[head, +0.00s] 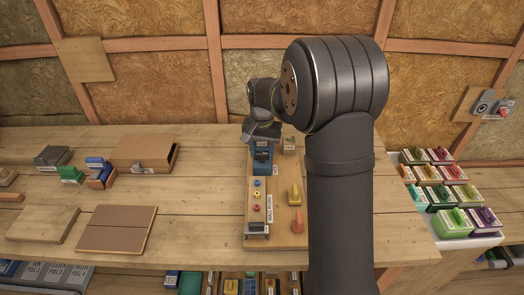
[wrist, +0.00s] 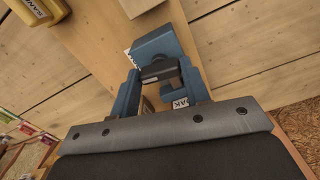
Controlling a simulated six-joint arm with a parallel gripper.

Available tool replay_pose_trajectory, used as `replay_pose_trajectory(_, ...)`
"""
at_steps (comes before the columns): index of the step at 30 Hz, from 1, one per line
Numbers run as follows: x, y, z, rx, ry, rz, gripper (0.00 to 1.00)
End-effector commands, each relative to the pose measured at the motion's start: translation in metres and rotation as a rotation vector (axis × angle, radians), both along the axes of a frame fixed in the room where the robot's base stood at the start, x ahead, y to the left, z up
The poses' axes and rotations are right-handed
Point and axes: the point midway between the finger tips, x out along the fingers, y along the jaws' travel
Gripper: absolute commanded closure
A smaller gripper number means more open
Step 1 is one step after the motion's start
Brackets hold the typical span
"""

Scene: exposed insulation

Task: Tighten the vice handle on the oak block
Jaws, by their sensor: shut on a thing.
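The blue vice (head: 263,156) stands at the back of a wooden board on the bench. In the wrist view the blue vice (wrist: 152,42) lies straight ahead, with a dark handle piece (wrist: 160,68) in front of it. My gripper (wrist: 160,76) is shut on this dark handle. A white label reading "OAK" shows low between the fingers; the oak block itself is mostly hidden. In the head view my gripper (head: 262,134) is at the top of the vice, and its fingertips are too small to make out.
The board (head: 277,225) also carries a panel with coloured knobs (head: 257,200), a yellow piece (head: 295,194) and a red piece (head: 298,222). A cardboard box (head: 142,152) and brown panels (head: 117,230) lie left. Several coloured boxes (head: 453,222) stand right.

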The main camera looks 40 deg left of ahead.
Motion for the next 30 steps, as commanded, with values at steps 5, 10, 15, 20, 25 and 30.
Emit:
replay_pose_trajectory(5,0.0001,0.0006,0.0011,0.003,-0.001,-0.05,0.8)
replay_pose_trajectory(10,-0.0001,0.0004,0.0009,0.002,0.0,-0.062,0.8)
replay_pose_trajectory(15,-0.0002,0.0003,0.0007,0.002,0.001,-0.063,0.8)
replay_pose_trajectory(20,-0.0002,0.0002,0.0005,0.001,0.001,-0.063,0.8)
replay_pose_trajectory(25,-0.0004,0.0001,0.0002,0.0,0.001,-0.062,0.8)
replay_pose_trajectory(30,-0.0005,0.0,0.0,0.0,0.001,-0.062,0.8)
